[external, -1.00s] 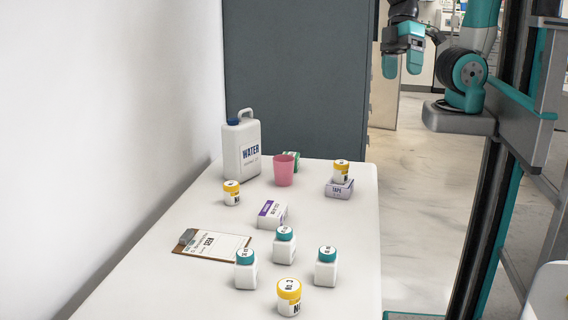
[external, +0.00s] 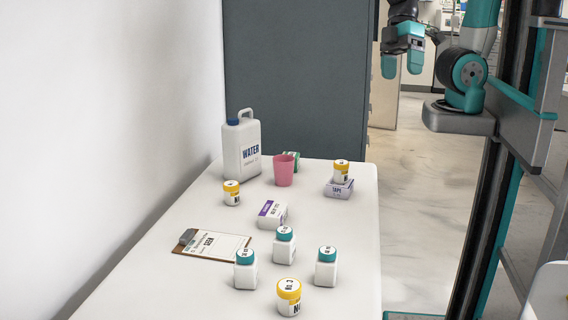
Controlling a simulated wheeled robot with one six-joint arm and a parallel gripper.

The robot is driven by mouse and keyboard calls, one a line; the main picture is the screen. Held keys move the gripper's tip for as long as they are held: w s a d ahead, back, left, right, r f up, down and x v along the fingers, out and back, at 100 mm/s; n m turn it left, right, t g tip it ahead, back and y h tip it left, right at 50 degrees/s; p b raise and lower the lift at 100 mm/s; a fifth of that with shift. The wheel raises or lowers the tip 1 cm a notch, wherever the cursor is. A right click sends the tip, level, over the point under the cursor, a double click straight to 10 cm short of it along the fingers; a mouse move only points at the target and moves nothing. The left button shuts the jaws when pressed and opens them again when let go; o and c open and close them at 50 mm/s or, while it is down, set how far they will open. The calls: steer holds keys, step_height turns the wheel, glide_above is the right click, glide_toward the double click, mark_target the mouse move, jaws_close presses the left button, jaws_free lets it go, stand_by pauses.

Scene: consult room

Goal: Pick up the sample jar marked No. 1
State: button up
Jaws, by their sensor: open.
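Several sample jars with yellow lids stand on the white table (external: 200,285). One jar (external: 289,297) at the near edge has a lid mark that seems to read No. 3. A second jar (external: 232,193) stands in front of the water jug. A third jar (external: 341,172) stands on top of a small tape box (external: 339,188) near the right edge. The numbers on these two far jars are too small to read, so I cannot tell which is No. 1. My gripper (external: 402,66) is open and empty, up beyond the table's far right, away from all jars.
Three white bottles with teal lids (external: 284,245) stand near the front. A clipboard (external: 212,245) lies at left and a purple-white box (external: 272,215) mid-table.

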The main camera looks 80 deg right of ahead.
steer(key=n+t+h+b, duration=0.1)
steer(key=n+h+b, duration=0.15)
steer(key=b, duration=1.05)
glide_above(232, 183)
steer(key=s+d, duration=0.1)
steer(key=d, duration=0.1)
step_height(232, 183, down, 21)
steer(key=f, duration=0.3)
steer(key=a+f, duration=0.1)
steer(key=f, duration=0.7)
steer(key=shift+w+a+b, duration=0.2)
steer(key=shift+w+b, duration=0.1)
steer(key=shift+w, duration=0.05)
steer(key=shift+w+a+f, duration=0.1)
steer(key=shift+f, duration=0.9)
steer(key=shift+w+a+f, duration=0.1)
steer(key=shift+a+f, duration=0.05)
steer(key=shift+f, duration=0.8)
steer(key=shift+w+a+f, duration=0.1)
steer(key=shift+f, duration=0.9)
steer(key=c, duration=1)
steer(key=shift+r, duration=0.15)
